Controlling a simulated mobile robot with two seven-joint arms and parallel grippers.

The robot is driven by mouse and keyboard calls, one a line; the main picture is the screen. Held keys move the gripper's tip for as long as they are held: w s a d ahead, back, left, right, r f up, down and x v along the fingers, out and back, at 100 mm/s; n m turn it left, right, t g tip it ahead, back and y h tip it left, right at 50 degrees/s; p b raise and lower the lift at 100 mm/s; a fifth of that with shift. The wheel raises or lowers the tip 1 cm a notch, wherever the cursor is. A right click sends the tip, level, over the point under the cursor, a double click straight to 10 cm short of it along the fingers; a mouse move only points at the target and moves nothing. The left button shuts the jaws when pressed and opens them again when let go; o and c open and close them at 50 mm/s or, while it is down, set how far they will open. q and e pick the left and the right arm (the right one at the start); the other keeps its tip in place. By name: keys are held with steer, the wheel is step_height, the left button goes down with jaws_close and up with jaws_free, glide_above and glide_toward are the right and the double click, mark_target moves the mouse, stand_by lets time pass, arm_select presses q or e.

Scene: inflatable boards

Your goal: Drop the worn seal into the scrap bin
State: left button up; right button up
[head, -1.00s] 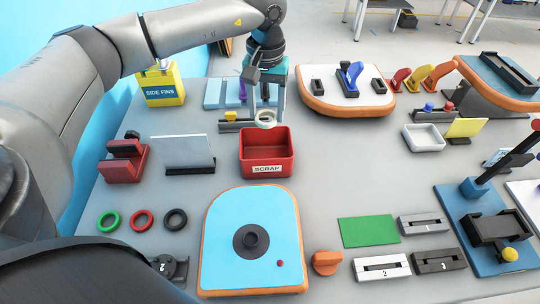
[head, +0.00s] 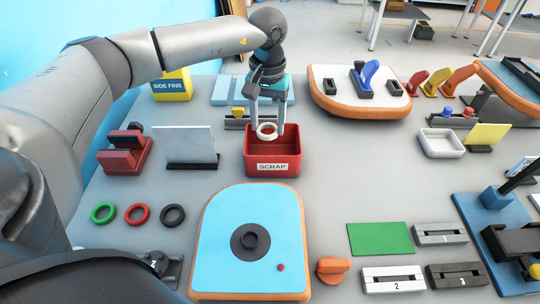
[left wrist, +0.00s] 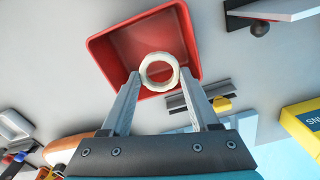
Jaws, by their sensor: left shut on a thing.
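The worn seal (head: 267,132) is a cream-white ring. My left gripper (head: 267,127) is shut on it and holds it over the red scrap bin (head: 272,167), which carries a "SCRAP" label. In the left wrist view the seal (left wrist: 159,71) sits between the two fingertips (left wrist: 159,76), with the bin (left wrist: 110,60) behind it. The part of the bin floor that shows is bare. From these views I cannot tell the exact height of the seal above the rim. My right gripper is not in view.
Green, red and black rings (head: 137,214) lie at the left. A grey plate on a stand (head: 190,147) is left of the bin. A blue-topped board (head: 250,205) lies in front. A small inflatable board (head: 350,100) is behind right.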

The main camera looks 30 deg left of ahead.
arm_select(q)
steer(key=o, duration=1.4)
step_height(320, 180, up, 15)
steer(key=p, duration=0.2)
steer(key=shift+r, duration=0.15)
